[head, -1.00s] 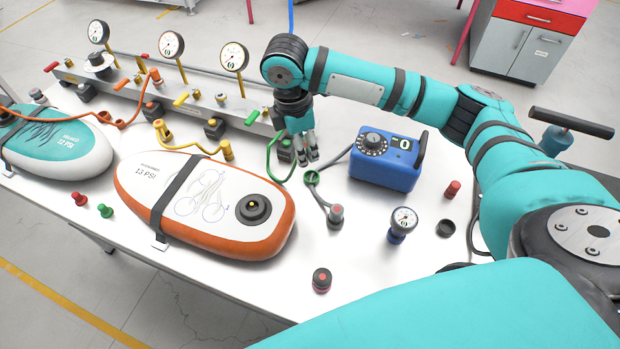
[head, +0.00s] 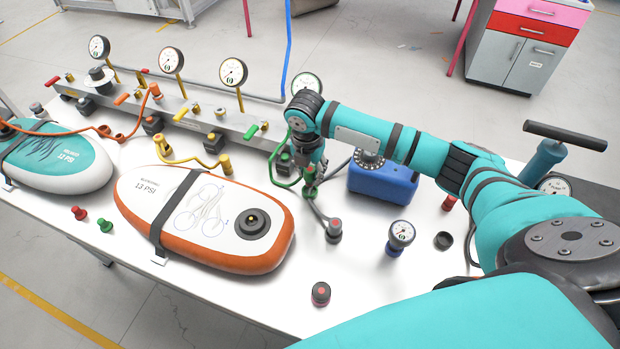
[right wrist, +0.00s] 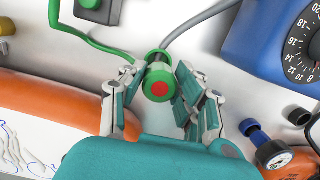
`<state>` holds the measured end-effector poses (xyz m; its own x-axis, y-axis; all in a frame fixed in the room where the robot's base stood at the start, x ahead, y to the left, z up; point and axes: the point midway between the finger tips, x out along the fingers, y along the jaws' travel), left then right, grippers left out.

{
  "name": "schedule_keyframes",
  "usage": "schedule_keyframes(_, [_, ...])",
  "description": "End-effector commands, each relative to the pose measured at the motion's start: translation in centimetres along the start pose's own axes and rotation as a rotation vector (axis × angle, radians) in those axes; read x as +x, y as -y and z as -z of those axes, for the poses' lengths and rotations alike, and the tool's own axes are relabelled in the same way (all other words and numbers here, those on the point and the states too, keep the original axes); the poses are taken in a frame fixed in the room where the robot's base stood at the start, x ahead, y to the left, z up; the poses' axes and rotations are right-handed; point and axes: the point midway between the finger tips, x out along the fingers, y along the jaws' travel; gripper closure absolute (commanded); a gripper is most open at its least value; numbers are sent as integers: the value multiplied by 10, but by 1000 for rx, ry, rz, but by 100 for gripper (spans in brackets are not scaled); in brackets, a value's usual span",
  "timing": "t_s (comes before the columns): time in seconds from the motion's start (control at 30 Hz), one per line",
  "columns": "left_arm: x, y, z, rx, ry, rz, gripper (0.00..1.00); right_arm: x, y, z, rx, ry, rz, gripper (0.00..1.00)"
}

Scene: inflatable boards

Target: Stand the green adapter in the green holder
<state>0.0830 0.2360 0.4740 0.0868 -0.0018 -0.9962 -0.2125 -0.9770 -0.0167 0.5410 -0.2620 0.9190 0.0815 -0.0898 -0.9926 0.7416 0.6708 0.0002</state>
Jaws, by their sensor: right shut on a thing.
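The green adapter (right wrist: 159,88), a short green cylinder with a red centre on its end, is between the fingers of my right gripper (right wrist: 160,76). The gripper is shut on it; in the head view the gripper (head: 310,176) is low over the table, left of the blue gauge box. A green ring (right wrist: 157,55), which looks like the green holder, shows just beyond the adapter in the wrist view, with a dark part between. I cannot tell whether the adapter sits in it or is only above it. My left gripper is not in view.
The blue box (head: 384,182) stands close right. The orange-edged board (head: 200,222) lies left; the manifold (head: 190,120) runs behind. The front table is mostly clear.

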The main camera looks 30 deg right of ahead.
Motion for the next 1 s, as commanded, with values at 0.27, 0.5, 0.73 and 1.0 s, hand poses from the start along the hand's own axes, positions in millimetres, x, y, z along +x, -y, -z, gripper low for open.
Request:
schedule_keyframes(0.27, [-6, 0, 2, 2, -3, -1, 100, 33, 0, 5, -1, -1, 2, 97])
schedule_keyframes(0.5, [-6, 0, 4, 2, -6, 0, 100, 37, 0, 5, -1, 1, 0, 97])
schedule_keyframes(0.73, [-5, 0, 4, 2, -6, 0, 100, 40, 0, 5, 0, 0, 1, 60])
schedule_keyframes(1.0, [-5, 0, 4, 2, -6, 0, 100, 40, 0, 5, 0, 0, 1, 46])
